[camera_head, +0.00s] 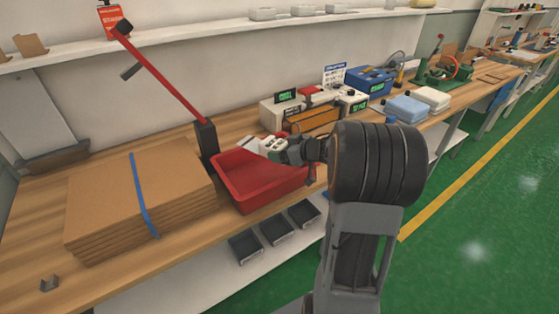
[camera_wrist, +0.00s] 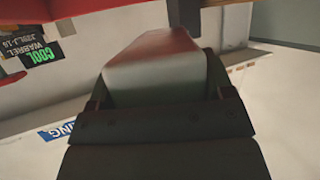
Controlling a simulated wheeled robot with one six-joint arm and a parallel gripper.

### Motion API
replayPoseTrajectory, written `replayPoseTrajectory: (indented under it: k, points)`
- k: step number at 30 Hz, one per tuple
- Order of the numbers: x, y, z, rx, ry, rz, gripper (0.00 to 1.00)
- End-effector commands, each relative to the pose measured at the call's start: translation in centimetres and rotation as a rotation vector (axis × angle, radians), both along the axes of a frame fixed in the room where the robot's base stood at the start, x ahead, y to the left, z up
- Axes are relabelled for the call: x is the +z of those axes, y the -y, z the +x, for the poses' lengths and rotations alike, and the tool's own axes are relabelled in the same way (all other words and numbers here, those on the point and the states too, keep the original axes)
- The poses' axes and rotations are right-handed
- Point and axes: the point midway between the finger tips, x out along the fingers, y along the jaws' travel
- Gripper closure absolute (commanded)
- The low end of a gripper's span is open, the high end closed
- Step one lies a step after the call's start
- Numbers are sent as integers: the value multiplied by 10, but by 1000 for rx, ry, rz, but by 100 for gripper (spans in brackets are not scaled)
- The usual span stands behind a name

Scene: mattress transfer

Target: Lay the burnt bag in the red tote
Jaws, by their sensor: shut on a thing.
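The red tote (camera_head: 272,193) sits on the wooden bench, right of the cardboard stack. My gripper (camera_head: 272,148) is over the tote's back right part in the head view. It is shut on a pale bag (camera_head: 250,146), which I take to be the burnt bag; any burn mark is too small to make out. In the wrist view the bag (camera_wrist: 155,75) is a pale block with a reddish upper part, between the jaws of my gripper (camera_wrist: 158,105). Whether the bag touches the tote floor cannot be told.
A stack of cardboard (camera_head: 135,195) with a blue strap lies left of the tote. A black post with a red lever (camera_head: 170,80) stands close behind it. A machine with an orange-brown front (camera_head: 312,120) stands behind the tote. Grey bins (camera_head: 276,231) sit below the bench edge.

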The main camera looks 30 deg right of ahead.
Motion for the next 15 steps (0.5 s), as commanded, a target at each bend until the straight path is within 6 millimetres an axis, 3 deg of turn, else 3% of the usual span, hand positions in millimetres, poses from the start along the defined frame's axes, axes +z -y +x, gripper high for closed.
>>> replayPoseTrajectory:
  k: [5, 12, 15]
  points:
    - [-8, -2, 6, 2, -1, -1, 52]
    - [-39, -2, 9, 0, -1, 2, 52]
    - [-41, -2, 9, 0, 1, 0, 52]
